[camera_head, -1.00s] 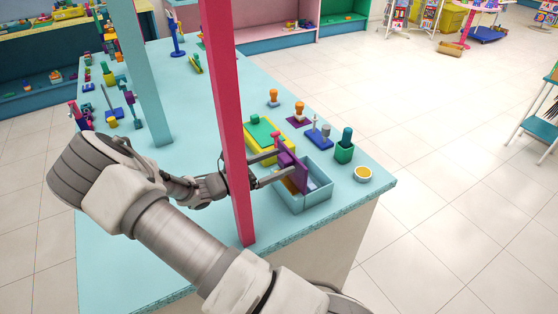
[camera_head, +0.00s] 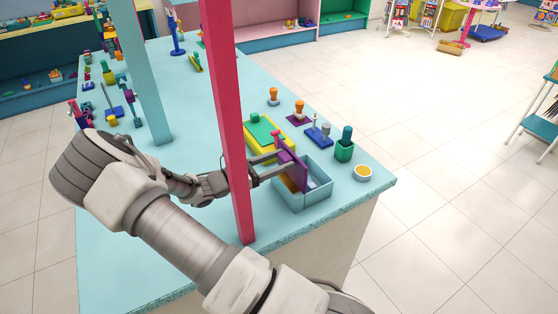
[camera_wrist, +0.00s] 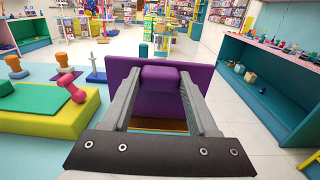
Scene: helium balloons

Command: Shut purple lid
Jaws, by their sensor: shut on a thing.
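The purple lid (camera_head: 297,174) stands raised and tilted over a light blue open box (camera_head: 318,193) near the counter's front right corner. In the wrist view the purple lid (camera_wrist: 203,80) faces me, with a purple knob (camera_wrist: 160,77) on it. My gripper (camera_wrist: 160,88) has a finger on each side of the knob and is shut on it. In the head view my gripper (camera_head: 277,166) reaches the lid from the left. An orange-brown surface shows inside the box below the lid.
A yellow box with a green top (camera_head: 266,137) stands behind the light blue box. A green stamp (camera_head: 344,148) and a small yellow-filled cup (camera_head: 363,173) are to the right. A pink post (camera_head: 229,120) rises in front of my arm.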

